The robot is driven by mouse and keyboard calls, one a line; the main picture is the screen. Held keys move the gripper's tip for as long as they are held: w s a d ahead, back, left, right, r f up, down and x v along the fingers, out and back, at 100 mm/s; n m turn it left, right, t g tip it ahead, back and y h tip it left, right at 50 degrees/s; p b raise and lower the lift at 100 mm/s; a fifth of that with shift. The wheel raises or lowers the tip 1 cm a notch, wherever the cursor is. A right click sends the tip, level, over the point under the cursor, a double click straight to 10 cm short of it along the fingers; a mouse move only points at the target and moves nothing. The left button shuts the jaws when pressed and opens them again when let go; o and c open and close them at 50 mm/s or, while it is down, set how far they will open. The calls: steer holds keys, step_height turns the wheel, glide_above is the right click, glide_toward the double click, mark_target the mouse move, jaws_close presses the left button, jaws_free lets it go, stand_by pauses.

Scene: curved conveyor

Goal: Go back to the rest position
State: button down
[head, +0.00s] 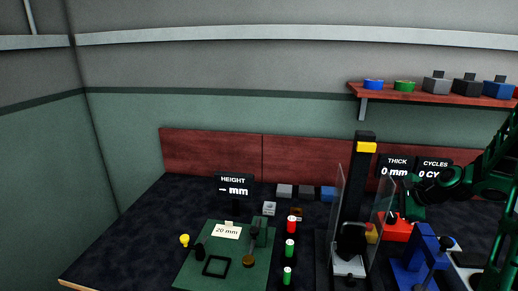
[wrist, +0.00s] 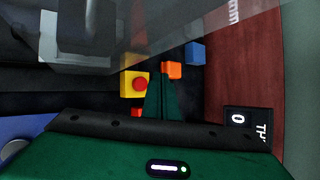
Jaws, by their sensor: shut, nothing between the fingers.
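My gripper (head: 410,209) is at the right of the head view, at the end of my dark green arm. It is raised near the right clear shield of the black column machine, by a red block. In the wrist view my gripper (wrist: 158,92) shows its two green fingers together, with nothing between them. A yellow block with a red button (wrist: 134,83) shows beside the fingers there, and an orange block (wrist: 172,70) shows just past their tips. I cannot tell the exact gap to either.
The black column machine (head: 364,165) has clear shields. The red block (head: 396,231) and a blue fixture (head: 412,272) stand on its right. A green mat (head: 196,268) with a 20 mm note lies at left. A wall shelf (head: 435,94) hangs above right. The dark tabletop's left is mostly clear.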

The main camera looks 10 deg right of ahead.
steer(key=s+a+r+n+g+h, duration=0.1)
steer(key=s+n, duration=0.4)
steer(key=s, duration=0.6)
steer(key=s+a+r+n+g+h, duration=0.1)
steer(key=s+a+r+n+g, duration=0.1)
steer(key=s, duration=0.9)
steer(key=s+a+r+n+g+h, duration=0.1)
steer(key=s+a+r+n+g, duration=0.1)
steer(key=s+r+n+g, duration=0.2)
steer(key=s+n+g, duration=0.1)
steer(key=s+n, duration=0.2)
steer(key=s, duration=0.5)
steer(key=shift+a+n+h, duration=0.15)
steer(key=shift+n+h, duration=0.15)
steer(key=shift+n, duration=0.1)
steer(key=shift+w+f, duration=0.3)
steer(key=shift+w, duration=0.35)
